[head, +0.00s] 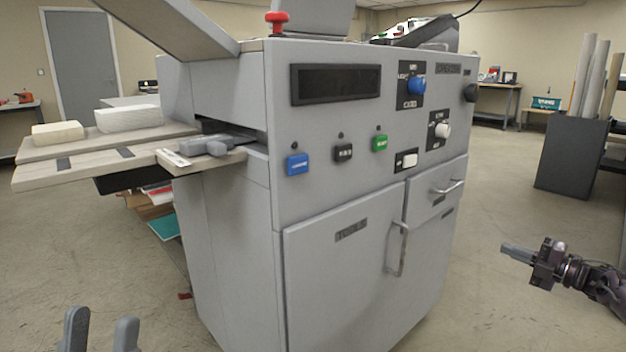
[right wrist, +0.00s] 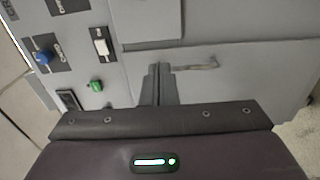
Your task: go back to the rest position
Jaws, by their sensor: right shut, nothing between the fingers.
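The grey laminator (head: 320,155) stands in the middle of the head view, with its cabinet doors shut. My right gripper (head: 508,250) is at the right of the head view, clear of the machine over the floor. It is shut and empty, its fingers pointing left toward the laminator. Its closed fingers (right wrist: 158,72) also show in the right wrist view, with the machine's front panel behind them. My left gripper (head: 101,318) shows only as two fingertips at the bottom left of the head view. The fingers are apart with nothing visible between them.
The laminator's feed table (head: 30,178) juts out to the left, bearing a white block (head: 128,118) and a yellowish block (head: 58,133). A door handle (head: 397,250) sticks out in front. A dark bin with rolls (head: 570,160) stands at right. Floor between is clear.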

